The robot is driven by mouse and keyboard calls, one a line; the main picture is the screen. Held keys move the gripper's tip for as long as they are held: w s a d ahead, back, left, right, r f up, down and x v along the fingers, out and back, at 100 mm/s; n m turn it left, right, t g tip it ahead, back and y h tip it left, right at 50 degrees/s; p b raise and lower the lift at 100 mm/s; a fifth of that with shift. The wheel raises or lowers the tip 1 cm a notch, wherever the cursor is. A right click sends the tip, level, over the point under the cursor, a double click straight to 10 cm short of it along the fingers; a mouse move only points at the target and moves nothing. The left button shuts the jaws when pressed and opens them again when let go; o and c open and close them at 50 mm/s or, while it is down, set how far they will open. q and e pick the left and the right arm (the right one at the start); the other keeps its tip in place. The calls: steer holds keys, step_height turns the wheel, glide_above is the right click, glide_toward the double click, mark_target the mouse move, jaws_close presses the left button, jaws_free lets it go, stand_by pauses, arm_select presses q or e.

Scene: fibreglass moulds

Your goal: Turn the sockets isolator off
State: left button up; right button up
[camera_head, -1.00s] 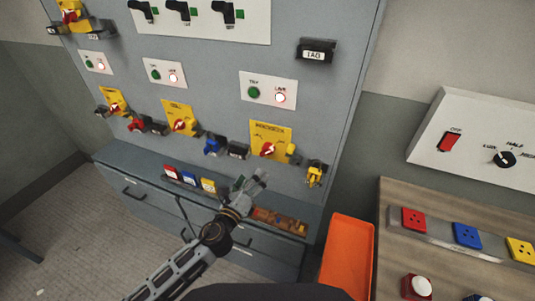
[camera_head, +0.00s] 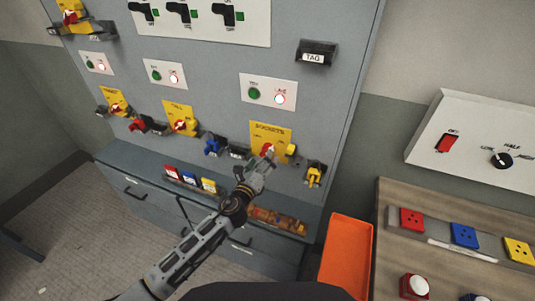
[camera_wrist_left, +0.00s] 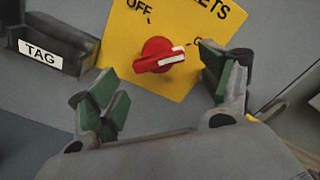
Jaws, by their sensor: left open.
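The sockets isolator is a yellow plate (camera_head: 266,132) labelled SOCKETS on the grey panel, with a red rotary knob that the wrist view shows clearly (camera_wrist_left: 155,56). The knob's white mark points right, away from the OFF label at upper left. My left gripper (camera_head: 262,168) is just below and in front of the plate and partly covers the knob in the head view. In the left wrist view its green-padded fingers (camera_wrist_left: 160,90) are spread apart, with the knob between and beyond them and nothing held. My right gripper is not in view.
A blue padlock (camera_head: 212,146) and a small tag holder (camera_wrist_left: 45,45) are left of the plate; a yellow padlock (camera_head: 314,174) hangs at its right. Two similar yellow isolators (camera_head: 180,118) are further left. A ledge (camera_head: 130,160) runs below. An orange tray (camera_head: 347,258) is at lower right.

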arm_select(q)
steer(key=shift+x, duration=2.25)
steer(key=c, duration=1)
